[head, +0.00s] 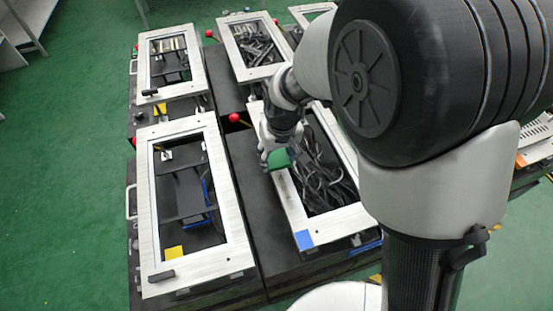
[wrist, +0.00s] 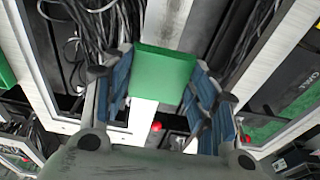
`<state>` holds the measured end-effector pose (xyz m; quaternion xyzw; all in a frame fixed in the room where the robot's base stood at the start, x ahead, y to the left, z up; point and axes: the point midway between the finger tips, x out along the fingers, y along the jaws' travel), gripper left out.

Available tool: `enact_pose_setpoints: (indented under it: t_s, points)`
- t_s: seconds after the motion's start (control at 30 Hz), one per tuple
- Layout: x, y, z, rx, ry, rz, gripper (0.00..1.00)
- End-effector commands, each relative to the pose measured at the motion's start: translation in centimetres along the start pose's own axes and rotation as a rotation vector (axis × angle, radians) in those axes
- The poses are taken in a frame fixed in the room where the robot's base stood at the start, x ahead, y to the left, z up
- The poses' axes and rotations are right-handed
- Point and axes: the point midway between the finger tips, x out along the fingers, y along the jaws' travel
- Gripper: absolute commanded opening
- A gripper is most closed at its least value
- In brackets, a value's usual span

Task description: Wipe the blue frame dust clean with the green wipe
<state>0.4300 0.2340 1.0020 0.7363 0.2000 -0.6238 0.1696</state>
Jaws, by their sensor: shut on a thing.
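My gripper (head: 272,146) is shut on the green wipe (head: 279,160), a small green block. In the wrist view, the wipe (wrist: 163,75) sits between the two blue-padded fingers of my gripper (wrist: 160,85). The wipe is at the left rail of the near right silver frame (head: 287,198); I cannot tell whether it touches the rail. A blue square patch (head: 304,239), the blue dust, lies on the near left corner of that same frame, apart from the wipe. The blue patch does not clearly show in the wrist view.
Black cables (head: 325,180) fill the frame's opening. The near left frame (head: 150,225) has a yellow patch (head: 175,252) and a black handle (head: 161,276). A red ball knob (head: 234,118) stands behind the wipe. More framed boxes are farther back. Green floor (head: 70,190) is clear at left.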

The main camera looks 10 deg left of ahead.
Motion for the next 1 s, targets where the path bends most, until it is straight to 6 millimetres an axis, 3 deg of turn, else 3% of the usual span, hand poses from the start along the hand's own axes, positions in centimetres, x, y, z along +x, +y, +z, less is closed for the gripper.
enact_pose_setpoints:
  t_s: [0.5, 1.0]
  points:
    - [-4.5, 0.7, -1.2, 0.006, -0.001, 0.001, 0.27]
    - [-4.7, 0.8, -1.3, 0.006, -0.001, 0.001, 0.27]
